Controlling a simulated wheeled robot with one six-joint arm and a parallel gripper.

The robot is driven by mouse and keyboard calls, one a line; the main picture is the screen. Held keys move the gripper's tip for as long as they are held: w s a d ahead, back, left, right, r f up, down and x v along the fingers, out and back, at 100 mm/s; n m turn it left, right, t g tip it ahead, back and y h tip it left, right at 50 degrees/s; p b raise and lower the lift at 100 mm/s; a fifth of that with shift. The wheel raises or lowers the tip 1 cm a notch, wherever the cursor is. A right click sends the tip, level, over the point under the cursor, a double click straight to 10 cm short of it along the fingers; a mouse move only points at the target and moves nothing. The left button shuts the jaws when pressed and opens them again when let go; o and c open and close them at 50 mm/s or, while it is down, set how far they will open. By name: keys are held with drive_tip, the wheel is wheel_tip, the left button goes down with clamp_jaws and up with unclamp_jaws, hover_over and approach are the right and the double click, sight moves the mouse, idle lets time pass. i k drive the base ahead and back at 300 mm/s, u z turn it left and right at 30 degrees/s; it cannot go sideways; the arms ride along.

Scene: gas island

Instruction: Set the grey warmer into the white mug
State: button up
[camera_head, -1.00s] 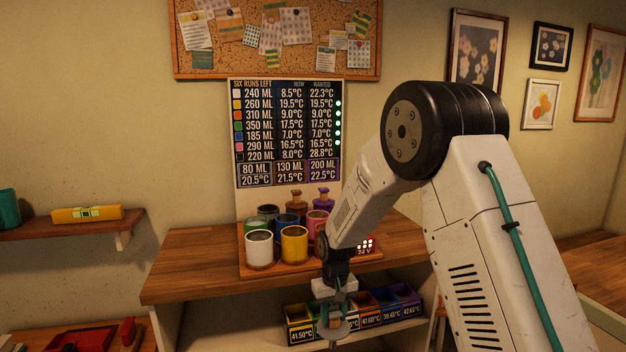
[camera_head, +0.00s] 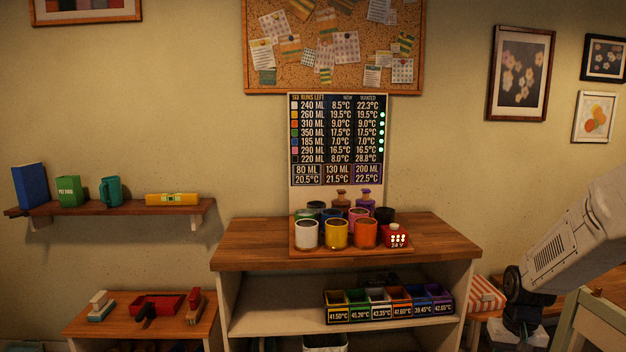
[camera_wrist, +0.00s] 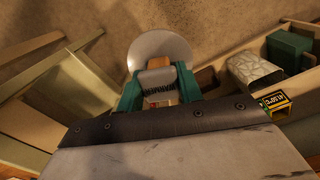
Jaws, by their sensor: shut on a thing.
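The white mug (camera_head: 306,234) stands upright at the front left of a wooden tray on the counter, left of the yellow mug (camera_head: 337,233). My gripper (camera_wrist: 160,82) is shut, its teal fingers on a piece with a brown block, a grey body and a wide pale grey disc (camera_wrist: 150,46). This looks like the grey warmer. In the head view my arm is at the lower right, well away from the mug, and the fingers are cut off at the bottom edge. The mug's inside looks dark.
Several other mugs, two bottles and a red box (camera_head: 395,236) with lit dots share the tray. A board (camera_head: 341,140) lists 240 ML white: now 8.5°C, wanted 22.3°C. A coloured rack (camera_head: 388,304) with temperature labels stands on the shelf below. The counter's right end is clear.

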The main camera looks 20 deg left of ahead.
sight(342, 201)
drive_tip(key=u, duration=0.55)
drive_tip(key=i, duration=0.7)
drive_tip(key=u, duration=0.65)
